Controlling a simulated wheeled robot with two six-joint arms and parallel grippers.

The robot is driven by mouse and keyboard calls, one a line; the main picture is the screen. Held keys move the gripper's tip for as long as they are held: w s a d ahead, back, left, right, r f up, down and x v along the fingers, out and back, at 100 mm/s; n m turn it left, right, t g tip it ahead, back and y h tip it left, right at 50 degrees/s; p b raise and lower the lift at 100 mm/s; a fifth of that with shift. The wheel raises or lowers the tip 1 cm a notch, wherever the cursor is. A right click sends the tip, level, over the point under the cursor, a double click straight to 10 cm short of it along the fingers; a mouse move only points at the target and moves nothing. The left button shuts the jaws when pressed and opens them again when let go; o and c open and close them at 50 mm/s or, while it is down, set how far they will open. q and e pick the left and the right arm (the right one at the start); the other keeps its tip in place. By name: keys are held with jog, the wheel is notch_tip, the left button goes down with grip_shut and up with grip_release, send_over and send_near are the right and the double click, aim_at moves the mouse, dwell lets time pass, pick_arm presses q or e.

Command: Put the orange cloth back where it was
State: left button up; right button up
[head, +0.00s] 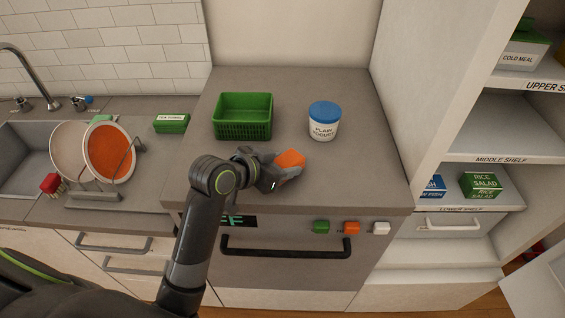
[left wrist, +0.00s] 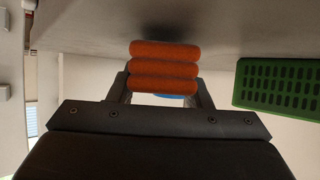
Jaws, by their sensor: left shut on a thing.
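The orange cloth (head: 290,158) is a small folded bundle at the front of the grey counter in the head view. My left gripper (head: 275,172) is shut on it. In the left wrist view the cloth (left wrist: 164,68) shows as stacked orange folds between the two fingers of my left gripper (left wrist: 163,88). The cloth is at or just above the counter top; I cannot tell whether it touches. My right gripper is not in view.
A green basket (head: 243,117) and a yogurt tub with a blue lid (head: 324,122) stand behind the cloth. A dish rack with plates (head: 108,152) and a green box (head: 171,123) are left. Labelled shelves (head: 487,148) are right. The counter's right side is clear.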

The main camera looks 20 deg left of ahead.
pick_arm(q)
jog(key=shift+f, duration=0.45)
jog(key=o, duration=0.9)
jog(key=o, duration=0.5)
jog(key=shift+o, duration=0.2)
